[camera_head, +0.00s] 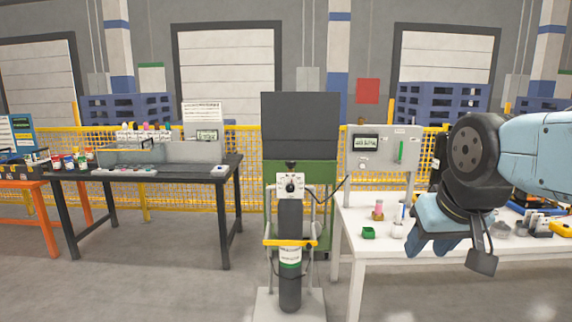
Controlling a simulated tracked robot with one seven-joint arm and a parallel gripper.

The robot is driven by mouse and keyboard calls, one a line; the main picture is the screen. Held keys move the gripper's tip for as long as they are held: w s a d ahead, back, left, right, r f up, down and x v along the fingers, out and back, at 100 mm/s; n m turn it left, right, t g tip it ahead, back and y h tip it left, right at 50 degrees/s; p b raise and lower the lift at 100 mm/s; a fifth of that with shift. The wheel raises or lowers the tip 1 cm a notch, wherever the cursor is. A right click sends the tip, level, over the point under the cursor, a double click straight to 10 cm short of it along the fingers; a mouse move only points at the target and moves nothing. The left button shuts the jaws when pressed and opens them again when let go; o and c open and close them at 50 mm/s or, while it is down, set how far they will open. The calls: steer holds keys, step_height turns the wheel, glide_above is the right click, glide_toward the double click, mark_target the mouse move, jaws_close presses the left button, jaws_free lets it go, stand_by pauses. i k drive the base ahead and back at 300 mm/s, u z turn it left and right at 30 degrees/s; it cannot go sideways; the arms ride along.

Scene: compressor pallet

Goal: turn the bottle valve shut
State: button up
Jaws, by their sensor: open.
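A dark gas bottle (290,221) stands upright in a pale trolley frame in the middle of the view. A yellow bar (290,243) crosses it, with a green and white label just below. At its top is a white valve block with a round dial or knob (291,186); whether the valve is open or shut cannot be told. A dark lever or hose (328,198) reaches up and right from the valve area. My gripper (462,258) hangs at the right, above the white table, well apart from the bottle. It is open, with nothing seen between its fingers.
A black workbench (205,178) stands at left. A green cabinet (318,172) is behind the bottle. The floor between bench and bottle is clear.

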mark_target(291, 163)
steer(key=z, duration=0.05)
steer(key=i, duration=1)
steer(key=u, duration=0.05)
